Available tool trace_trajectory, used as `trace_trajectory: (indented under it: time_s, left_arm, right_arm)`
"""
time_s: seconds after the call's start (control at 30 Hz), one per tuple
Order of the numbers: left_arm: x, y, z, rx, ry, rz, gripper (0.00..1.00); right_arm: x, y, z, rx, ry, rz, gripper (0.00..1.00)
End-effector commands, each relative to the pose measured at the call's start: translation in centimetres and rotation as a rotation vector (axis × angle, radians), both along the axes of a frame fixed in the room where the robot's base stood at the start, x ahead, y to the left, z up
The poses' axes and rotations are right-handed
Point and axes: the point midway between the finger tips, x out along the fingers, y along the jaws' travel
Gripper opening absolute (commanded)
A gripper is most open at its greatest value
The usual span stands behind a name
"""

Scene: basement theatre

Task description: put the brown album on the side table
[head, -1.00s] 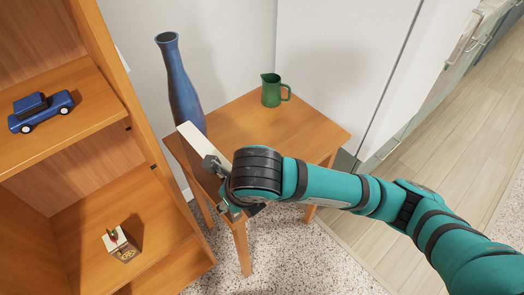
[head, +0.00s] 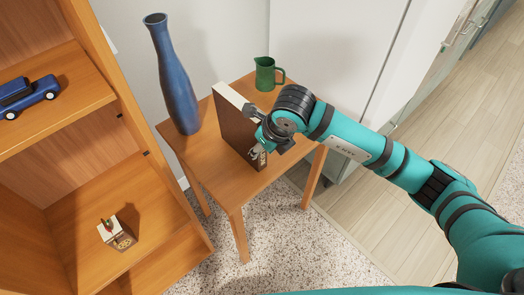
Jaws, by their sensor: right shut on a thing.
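The brown album (head: 235,127) stands upright on edge, with its pale page edges facing up. It is over the middle of the wooden side table (head: 203,155); I cannot tell whether its lower edge touches the top. My right gripper (head: 262,140) is shut on the album's right end, and the wrist hides part of that end. My left gripper is not in view.
A tall blue vase (head: 173,80) stands on the table's left part, and a green jug (head: 265,73) at its back. A wooden shelf (head: 95,215) at the left holds a blue toy car (head: 25,93) and a small box (head: 116,233). The table's front left is clear.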

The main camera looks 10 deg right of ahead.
Motion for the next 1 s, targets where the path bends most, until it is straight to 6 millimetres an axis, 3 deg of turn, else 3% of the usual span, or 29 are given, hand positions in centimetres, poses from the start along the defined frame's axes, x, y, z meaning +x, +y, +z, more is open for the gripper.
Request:
trace_trajectory:
  time_s: [0.23,0.27,0.43,0.77,1.0]
  left_arm:
    - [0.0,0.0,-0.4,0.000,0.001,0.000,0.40]
    - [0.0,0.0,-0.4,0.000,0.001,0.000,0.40]
    - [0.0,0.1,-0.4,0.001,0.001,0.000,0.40]
    - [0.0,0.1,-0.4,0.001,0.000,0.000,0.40]
    - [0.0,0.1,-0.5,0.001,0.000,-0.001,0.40]
  right_arm:
    - [0.1,0.1,-0.6,0.003,-0.006,0.001,0.00]
    - [0.0,0.0,-0.9,0.000,-0.001,0.000,0.34]
    - [0.0,0.0,-0.8,0.000,-0.001,0.000,0.56]
    - [-0.1,-0.1,-0.4,0.000,-0.002,0.000,0.56]
    - [-1.2,-0.9,3.2,0.001,-0.008,0.001,0.56]
